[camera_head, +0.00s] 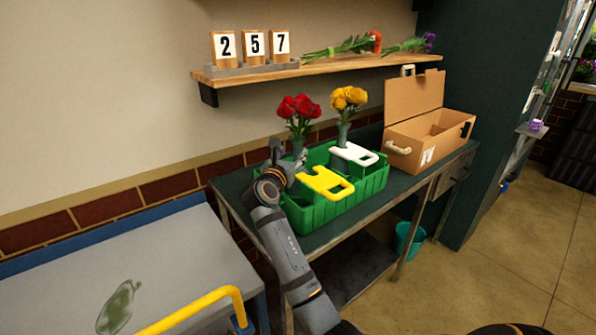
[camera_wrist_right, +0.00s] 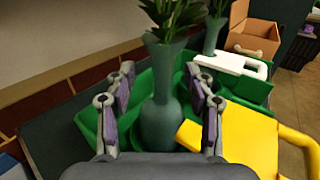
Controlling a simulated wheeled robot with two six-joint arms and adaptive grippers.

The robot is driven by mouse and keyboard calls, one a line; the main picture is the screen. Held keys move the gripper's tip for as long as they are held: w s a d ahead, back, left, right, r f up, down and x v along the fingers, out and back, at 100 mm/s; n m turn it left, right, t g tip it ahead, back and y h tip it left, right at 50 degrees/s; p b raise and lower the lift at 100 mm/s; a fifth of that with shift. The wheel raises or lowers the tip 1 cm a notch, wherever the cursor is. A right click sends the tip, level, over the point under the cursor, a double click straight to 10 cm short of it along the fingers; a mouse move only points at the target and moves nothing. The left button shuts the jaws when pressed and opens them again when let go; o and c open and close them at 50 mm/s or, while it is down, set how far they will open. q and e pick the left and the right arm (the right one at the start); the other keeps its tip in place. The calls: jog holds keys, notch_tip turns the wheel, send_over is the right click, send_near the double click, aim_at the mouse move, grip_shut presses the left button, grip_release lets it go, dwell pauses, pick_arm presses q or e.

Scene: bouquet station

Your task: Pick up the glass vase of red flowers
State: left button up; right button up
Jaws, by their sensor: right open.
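The glass vase of red flowers (camera_head: 299,113) stands upright at the left end of the green crate (camera_head: 352,194) on the dark table. In the right wrist view its greenish glass body (camera_wrist_right: 161,115) rises between the fingers, with leaves and stems at its neck. My right gripper (camera_wrist_right: 160,105) is open, with one finger on each side of the vase; whether they touch it I cannot tell. In the head view my right gripper (camera_head: 284,158) partly hides the vase's lower part. The red blooms are out of the wrist view. My left gripper is not in view.
A second vase with yellow flowers (camera_head: 347,101) stands in the crate behind a white handled piece (camera_head: 352,153). A yellow handled piece (camera_head: 322,182) lies close right of my gripper. An open cardboard box (camera_head: 425,135) stands farther right. A wooden shelf (camera_head: 330,66) hangs above.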

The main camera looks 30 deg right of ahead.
aim_at(296, 152)
jog(key=shift+d, duration=0.1)
jog(key=x, duration=0.3)
jog(key=f+x, duration=0.1)
jog(key=x, duration=0.1)
jog(key=shift+s+d, duration=0.1)
jog(key=shift+s, duration=0.05)
jog(key=shift+s+r, duration=0.1)
jog(key=shift+c, duration=1.6)
grip_shut()
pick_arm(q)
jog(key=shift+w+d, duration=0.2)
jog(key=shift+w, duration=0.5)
pick_arm(e)
jog(key=shift+r, duration=0.1)
